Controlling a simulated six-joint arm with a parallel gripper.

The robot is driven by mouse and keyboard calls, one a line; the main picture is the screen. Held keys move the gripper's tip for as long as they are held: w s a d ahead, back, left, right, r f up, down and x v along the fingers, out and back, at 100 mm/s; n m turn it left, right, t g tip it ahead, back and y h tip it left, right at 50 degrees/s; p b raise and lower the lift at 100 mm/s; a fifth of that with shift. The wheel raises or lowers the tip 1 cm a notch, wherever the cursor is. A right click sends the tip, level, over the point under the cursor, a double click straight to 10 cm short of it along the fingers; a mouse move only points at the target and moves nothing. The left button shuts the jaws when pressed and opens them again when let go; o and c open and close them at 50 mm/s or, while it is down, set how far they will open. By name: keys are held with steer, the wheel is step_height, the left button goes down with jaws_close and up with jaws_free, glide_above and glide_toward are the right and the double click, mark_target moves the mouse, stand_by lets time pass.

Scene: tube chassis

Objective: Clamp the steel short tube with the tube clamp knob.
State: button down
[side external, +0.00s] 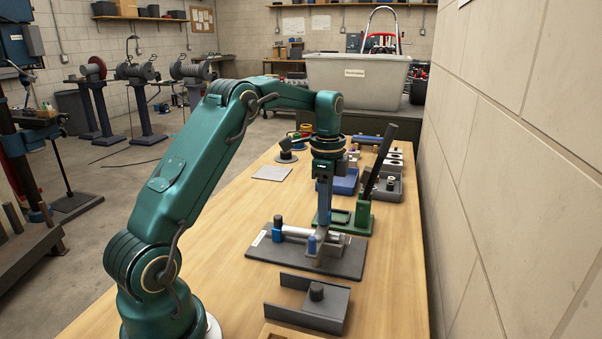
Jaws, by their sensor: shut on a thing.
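The steel short tube (298,232) is a bright silver cylinder. It lies level above a dark base plate (345,262), between a blue block on the left (277,235) and a blue post on the right (312,245). A dark round knob (278,221) stands upright on top of the left blue block; I take it for the tube clamp knob. My gripper (321,230) points straight down at the right end of the tube, apart from that knob. It appears shut on the tube there; the fingertips are small and partly merge with the blue post.
A dark bracket with a round black knob (316,291) stands in front of the plate. A green stand with a tall black lever (378,160) is close behind on the right. Blue and grey bins stand farther back.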

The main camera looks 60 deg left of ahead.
steer(key=m, duration=0.5)
steer(key=shift+r+m, duration=0.1)
steer(key=shift+m, duration=0.2)
stand_by(0.5)
steer(key=c, duration=0.5)
jaws_free()
steer(key=shift+r, duration=2.55)
steer(key=shift+m, duration=0.3)
